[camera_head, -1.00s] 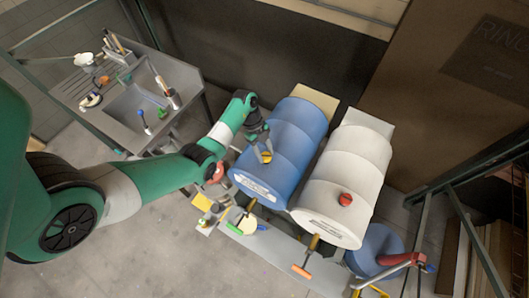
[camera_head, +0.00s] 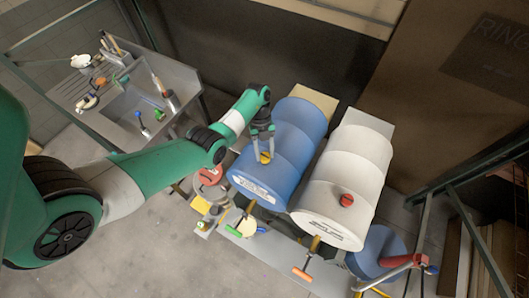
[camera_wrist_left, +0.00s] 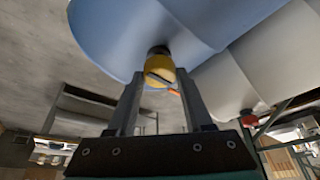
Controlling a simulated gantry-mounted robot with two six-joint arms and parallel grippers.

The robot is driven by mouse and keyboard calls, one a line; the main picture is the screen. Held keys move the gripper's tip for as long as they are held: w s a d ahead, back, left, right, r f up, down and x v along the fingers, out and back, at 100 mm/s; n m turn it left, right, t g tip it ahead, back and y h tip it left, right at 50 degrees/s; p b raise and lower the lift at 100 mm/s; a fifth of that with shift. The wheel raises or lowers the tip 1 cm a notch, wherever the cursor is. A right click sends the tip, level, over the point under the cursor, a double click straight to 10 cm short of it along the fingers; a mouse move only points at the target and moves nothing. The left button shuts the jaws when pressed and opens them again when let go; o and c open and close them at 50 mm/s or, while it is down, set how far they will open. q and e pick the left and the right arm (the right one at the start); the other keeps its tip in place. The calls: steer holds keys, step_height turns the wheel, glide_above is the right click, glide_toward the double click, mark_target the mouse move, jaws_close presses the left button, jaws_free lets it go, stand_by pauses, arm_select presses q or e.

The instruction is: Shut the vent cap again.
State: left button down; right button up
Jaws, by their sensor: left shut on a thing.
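The yellow vent cap (camera_head: 265,158) sits on the top side of the blue drum (camera_head: 285,140), near its front end. My left gripper (camera_head: 263,154) has its two fingers on either side of the cap and is shut on it. In the left wrist view the yellow cap (camera_wrist_left: 159,70) shows between the fingertips, with a dark neck joining it to the blue drum (camera_wrist_left: 115,35). How far the cap is turned cannot be told. My right gripper is not in view.
A white drum (camera_head: 345,180) with a red cap (camera_head: 346,200) lies close beside the blue drum. Taps with green and orange handles stick out below the drum fronts. A sink bench (camera_head: 125,105) stands at the left, and a blue stool-like bin (camera_head: 377,250) at the right.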

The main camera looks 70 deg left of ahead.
arm_select(q)
steer(key=shift+c, duration=1.5)
jaws_free()
